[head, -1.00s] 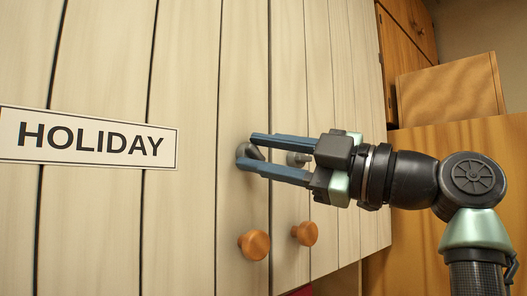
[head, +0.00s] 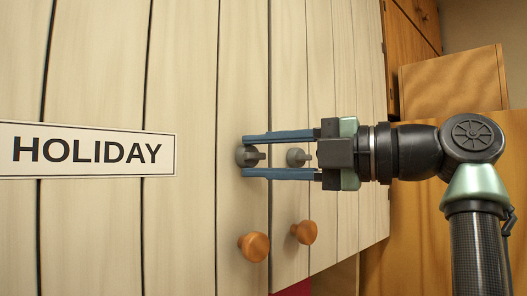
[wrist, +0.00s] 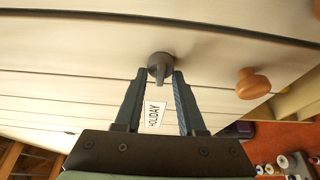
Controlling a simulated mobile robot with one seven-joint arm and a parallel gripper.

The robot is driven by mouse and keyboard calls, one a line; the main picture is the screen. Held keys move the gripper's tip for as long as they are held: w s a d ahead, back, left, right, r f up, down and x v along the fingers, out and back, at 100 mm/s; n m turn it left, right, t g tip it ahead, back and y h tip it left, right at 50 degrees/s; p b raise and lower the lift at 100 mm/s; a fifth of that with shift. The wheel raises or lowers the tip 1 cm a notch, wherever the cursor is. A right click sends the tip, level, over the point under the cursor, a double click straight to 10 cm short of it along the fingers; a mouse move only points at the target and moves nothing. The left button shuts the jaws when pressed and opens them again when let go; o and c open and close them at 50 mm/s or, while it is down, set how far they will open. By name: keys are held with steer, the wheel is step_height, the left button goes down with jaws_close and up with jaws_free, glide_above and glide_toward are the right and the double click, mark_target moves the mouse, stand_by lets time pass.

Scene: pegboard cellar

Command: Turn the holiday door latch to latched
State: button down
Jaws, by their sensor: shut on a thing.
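The holiday door latch (head: 247,156) is a dark grey round knob with a short tab, on the pale plank door near its edge. Its tab points right in the head view, level. It also shows in the wrist view (wrist: 160,67), with the tab pointing toward my gripper. The white HOLIDAY sign (head: 87,151) is on the same door, to the left. My gripper (head: 245,155) reaches in from the right, its two blue fingers shut on the latch, one above and one below it. The exact contact of the fingertips is hard to see.
A second grey latch (head: 298,157) is on the neighbouring door, just right of the first and between my fingers in the head view. Two round wooden knobs, left (head: 254,246) and right (head: 305,232), stick out below. Wooden cabinets (head: 455,85) stand at the right.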

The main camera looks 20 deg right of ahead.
stand_by(0.4)
steer(key=c, duration=0.5)
jaws_free()
steer(key=shift+d, duration=0.1)
steer(key=b+v, duration=0.4)
steer(key=v, duration=0.8)
steer(key=shift+s+d, duration=0.25)
steer(key=shift+s, duration=0.1)
